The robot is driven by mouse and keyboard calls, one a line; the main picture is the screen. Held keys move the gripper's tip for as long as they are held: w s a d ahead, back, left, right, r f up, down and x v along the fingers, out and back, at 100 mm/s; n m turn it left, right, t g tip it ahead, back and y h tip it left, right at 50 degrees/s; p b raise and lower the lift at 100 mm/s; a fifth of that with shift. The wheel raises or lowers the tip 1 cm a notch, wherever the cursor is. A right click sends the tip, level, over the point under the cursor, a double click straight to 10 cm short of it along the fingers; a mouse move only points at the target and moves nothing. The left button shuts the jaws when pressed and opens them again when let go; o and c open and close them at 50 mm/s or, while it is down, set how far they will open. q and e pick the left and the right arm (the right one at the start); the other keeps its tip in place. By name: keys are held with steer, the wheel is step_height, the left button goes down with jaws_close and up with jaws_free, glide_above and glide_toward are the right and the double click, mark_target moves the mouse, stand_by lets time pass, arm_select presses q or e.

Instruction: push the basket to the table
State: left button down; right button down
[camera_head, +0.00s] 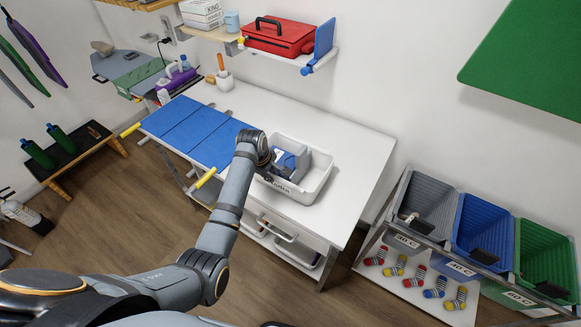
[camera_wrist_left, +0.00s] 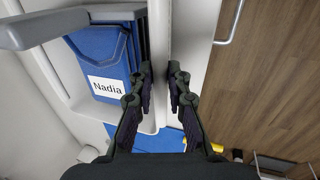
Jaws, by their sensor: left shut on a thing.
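The white basket (camera_head: 318,184) is on the white table (camera_head: 356,160), close to its front edge, with blue and grey items inside. In the left wrist view the basket's white wall (camera_wrist_left: 160,40) runs between my fingers. A blue item (camera_wrist_left: 100,50) with a "Nadia" label lies beside the fingers, inside the basket. My left gripper (camera_head: 268,168) is at the basket's left side; in the wrist view the gripper (camera_wrist_left: 160,80) is shut on the basket wall. The head view partly hides the fingertips behind the wrist. My right gripper is not in view.
Blue mats (camera_head: 195,130) cover the table's left part. The table's right end is clear. A shelf with a red toolbox (camera_head: 278,38) hangs above the back edge. Grey, blue and green bins (camera_head: 485,230) stand at the right. A low dark bench (camera_head: 75,150) stands at the left.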

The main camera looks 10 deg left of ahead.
mark_target(287, 162)
arm_select(q)
steer(key=shift+w+d+b, duration=0.3)
steer(key=shift+w+b, duration=0.05)
steer(key=shift+w, duration=0.4)
steer(key=shift+w+d+b, duration=0.25)
steer(key=shift+w+b, duration=0.1)
steer(key=shift+w, duration=0.35)
steer(key=shift+w+d+b, duration=0.3)
steer(key=shift+w+b, duration=0.05)
steer(key=shift+w, duration=0.4)
steer(key=shift+w+d+f+b, duration=0.1)
steer(key=shift+w+b, duration=0.15)
steer(key=shift+b, duration=0.05)
steer(key=w+b, duration=0.1)
steer(key=w+d+b, duration=0.1)
steer(key=w+b, duration=0.1)
steer(key=shift+w+d, duration=0.3)
steer(key=shift+w, duration=0.3)
